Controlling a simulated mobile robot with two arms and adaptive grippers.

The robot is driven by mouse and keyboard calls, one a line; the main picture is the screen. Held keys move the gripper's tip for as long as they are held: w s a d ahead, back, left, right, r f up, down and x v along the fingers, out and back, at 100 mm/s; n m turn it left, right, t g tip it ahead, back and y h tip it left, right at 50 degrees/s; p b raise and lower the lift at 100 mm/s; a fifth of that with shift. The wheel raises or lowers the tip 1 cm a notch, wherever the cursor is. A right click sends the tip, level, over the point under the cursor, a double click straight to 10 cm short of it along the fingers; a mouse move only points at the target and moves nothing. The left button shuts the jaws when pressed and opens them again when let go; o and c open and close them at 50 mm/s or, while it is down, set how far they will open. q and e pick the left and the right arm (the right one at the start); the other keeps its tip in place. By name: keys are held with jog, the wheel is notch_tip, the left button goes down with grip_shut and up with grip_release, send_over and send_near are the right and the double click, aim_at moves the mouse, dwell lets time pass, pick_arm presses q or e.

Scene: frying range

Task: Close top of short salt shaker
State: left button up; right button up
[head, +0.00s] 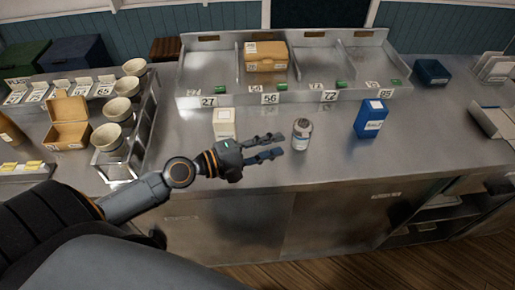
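A short salt shaker (301,134) stands upright on the steel counter, right of the picture's middle. It has a white label and a greyish top; whether its top is open or shut is too small to tell. My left gripper (281,147) reaches in from the left, just left of the shaker. Its fingers are spread and point toward the shaker, with nothing between them. The fingertips look close to the shaker; I cannot tell whether they touch it. My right gripper is not in view.
A cream carton (224,122) stands behind my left gripper. A blue box (370,118) stands right of the shaker. A divided steel tray (215,75) with numbered tags and a cardboard box (265,57) is at the back. Bowls (105,137) stand at left. Counter between shaker and blue box is clear.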

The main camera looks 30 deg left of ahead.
pick_arm(q)
jog(key=shift+v, duration=1.95)
